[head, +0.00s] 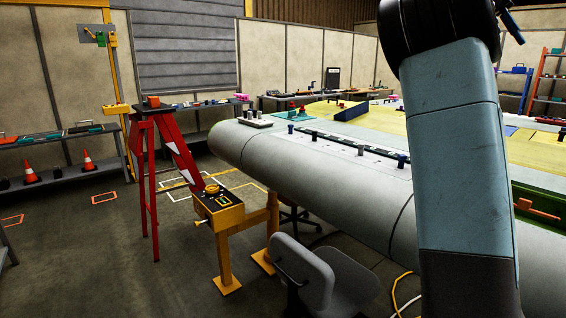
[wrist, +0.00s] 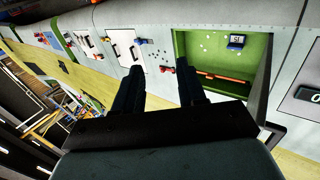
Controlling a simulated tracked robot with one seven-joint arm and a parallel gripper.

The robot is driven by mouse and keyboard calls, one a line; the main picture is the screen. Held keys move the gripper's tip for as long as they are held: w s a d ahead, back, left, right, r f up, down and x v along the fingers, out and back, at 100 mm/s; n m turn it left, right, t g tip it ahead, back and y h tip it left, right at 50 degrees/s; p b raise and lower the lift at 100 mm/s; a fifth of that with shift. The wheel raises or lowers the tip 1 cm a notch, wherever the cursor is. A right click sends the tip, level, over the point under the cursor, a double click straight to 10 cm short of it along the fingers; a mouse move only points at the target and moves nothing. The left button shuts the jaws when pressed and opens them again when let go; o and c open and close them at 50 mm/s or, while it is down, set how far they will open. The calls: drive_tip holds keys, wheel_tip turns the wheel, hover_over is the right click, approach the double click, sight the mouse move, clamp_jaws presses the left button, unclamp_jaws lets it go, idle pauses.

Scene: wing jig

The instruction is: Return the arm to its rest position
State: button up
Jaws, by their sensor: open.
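My gripper (wrist: 160,78) shows in the wrist view with its two dark fingers spread apart and nothing between them. It hangs in front of the wing (wrist: 150,25), near an open green-lined bay (wrist: 222,55). An orange bar and a small dark blue labelled block (wrist: 235,42) are in the bay. In the head view my arm (head: 458,170) rises up the right side, in front of the wing (head: 330,180). My gripper is not visible in the head view.
A red stepladder (head: 150,190) and a yellow stand (head: 218,210) are left of the wing. A grey chair (head: 325,280) stands below its edge. Shelves (head: 60,165) line the left wall. Open floor (head: 100,270) lies at lower left.

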drive_tip(key=s+d+f+n+t+y, duration=0.1)
drive_tip(key=s+f+n+t, duration=0.15)
drive_tip(key=f, duration=0.45)
drive_tip(key=s+d+f+n+t+y, duration=0.2)
drive_tip(key=s+f, duration=0.1)
drive_tip(key=f, duration=0.4)
drive_tip(key=s+a+f+n+t, duration=0.2)
drive_tip(key=s+a+f, duration=0.3)
drive_tip(key=a, duration=0.3)
drive_tip(key=s+a+f+n+t+y, duration=0.1)
drive_tip(key=s+a+f+n+t, duration=0.1)
drive_tip(key=s+a+f, duration=0.3)
drive_tip(key=s+a+f+n+t, duration=0.2)
drive_tip(key=s+a+f, duration=0.3)
drive_tip(key=a, duration=0.8)
drive_tip(key=shift+s+a+f+t+y, duration=0.3)
drive_tip(key=shift+f+t, duration=0.15)
drive_tip(key=shift+f, duration=0.25)
